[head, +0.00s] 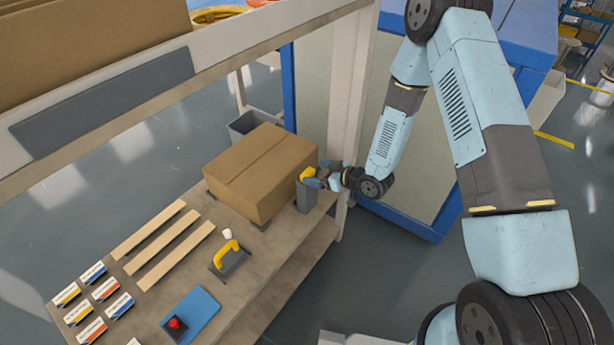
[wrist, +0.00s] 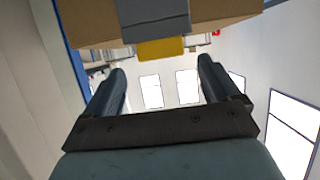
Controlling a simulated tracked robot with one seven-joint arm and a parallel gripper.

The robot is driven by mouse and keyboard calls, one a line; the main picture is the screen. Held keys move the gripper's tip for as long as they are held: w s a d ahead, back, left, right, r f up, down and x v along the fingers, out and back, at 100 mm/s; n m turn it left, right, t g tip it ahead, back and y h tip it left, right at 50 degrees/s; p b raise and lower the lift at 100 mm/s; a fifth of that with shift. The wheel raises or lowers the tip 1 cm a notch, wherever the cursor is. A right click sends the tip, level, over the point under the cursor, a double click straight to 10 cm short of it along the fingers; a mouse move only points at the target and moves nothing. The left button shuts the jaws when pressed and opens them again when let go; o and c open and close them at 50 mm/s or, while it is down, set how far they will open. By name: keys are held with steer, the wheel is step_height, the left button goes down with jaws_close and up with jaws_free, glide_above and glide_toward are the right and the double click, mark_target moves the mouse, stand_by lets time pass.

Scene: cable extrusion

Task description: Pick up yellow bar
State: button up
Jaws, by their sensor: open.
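A short yellow bar (head: 307,173) sits on top of a grey block (head: 308,197) at the bench's right end, beside the cardboard box. In the wrist view the yellow bar (wrist: 160,48) shows as a small yellow piece against the grey block (wrist: 155,20), near the top of the picture. My gripper (head: 319,179) is just right of the bar in the head view and partly overlaps it. In the wrist view my gripper (wrist: 161,68) is open, its two fingers apart with nothing between them. The bar lies beyond the fingertips, roughly centred between them.
A large cardboard box (head: 258,172) stands left of the grey block. A yellow-handled tool (head: 228,254), wooden strips (head: 165,245), small labelled boxes (head: 93,294) and a blue pad with a red button (head: 190,317) lie on the bench. A shelf post (head: 348,95) rises behind my gripper.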

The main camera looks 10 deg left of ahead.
mark_target(305, 171)
steer(key=shift+x, duration=3.05)
steer(key=shift+c, duration=0.2)
steer(key=c, duration=1)
